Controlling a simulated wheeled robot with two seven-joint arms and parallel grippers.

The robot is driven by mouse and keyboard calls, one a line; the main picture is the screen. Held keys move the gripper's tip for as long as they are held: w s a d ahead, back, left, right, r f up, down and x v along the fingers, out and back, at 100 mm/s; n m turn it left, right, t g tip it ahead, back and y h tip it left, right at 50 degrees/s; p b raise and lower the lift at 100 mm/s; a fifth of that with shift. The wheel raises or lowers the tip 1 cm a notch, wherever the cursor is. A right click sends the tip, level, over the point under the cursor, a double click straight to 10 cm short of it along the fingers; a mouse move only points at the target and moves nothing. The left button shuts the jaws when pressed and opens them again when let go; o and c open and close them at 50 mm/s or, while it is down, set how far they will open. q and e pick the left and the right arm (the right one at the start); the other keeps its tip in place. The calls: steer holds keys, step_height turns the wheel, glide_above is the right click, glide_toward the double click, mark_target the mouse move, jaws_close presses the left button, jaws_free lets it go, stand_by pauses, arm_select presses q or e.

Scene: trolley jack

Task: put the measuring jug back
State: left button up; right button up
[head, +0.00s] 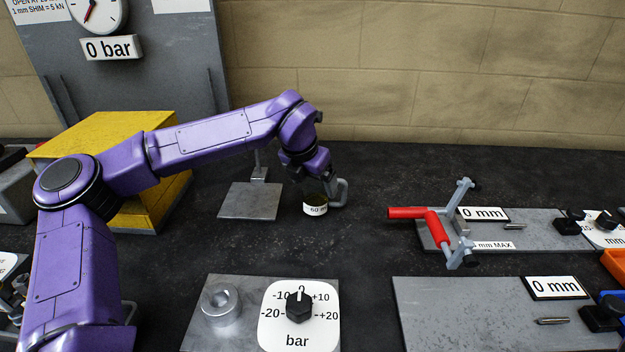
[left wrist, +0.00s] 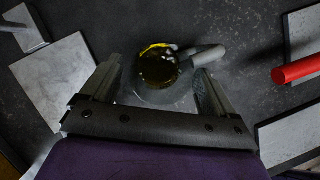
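The measuring jug (head: 315,204) is a small cup with a white label reading "60" and a grey handle on its right. It appears to stand upright on the dark bench right of a grey plate. In the left wrist view the jug (left wrist: 158,68) shows from above, with dark contents and a yellow mark at its rim. My left gripper (head: 317,180) is over the jug, pointing down. Its two fingers (left wrist: 158,88) are spread, one on each side of the jug, with gaps to it. My right gripper is not in view.
The grey plate (head: 249,202) with a small upright stand lies left of the jug. A red-handled tool (head: 437,225) lies on a plate to the right. A dial plate (head: 300,315) is in front; a yellow block (head: 150,125) is at left. Bench between is clear.

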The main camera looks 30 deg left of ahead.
arm_select(q)
steer(key=shift+r, duration=0.25)
steer(key=v, duration=1.2)
steer(key=shift+r, duration=0.1)
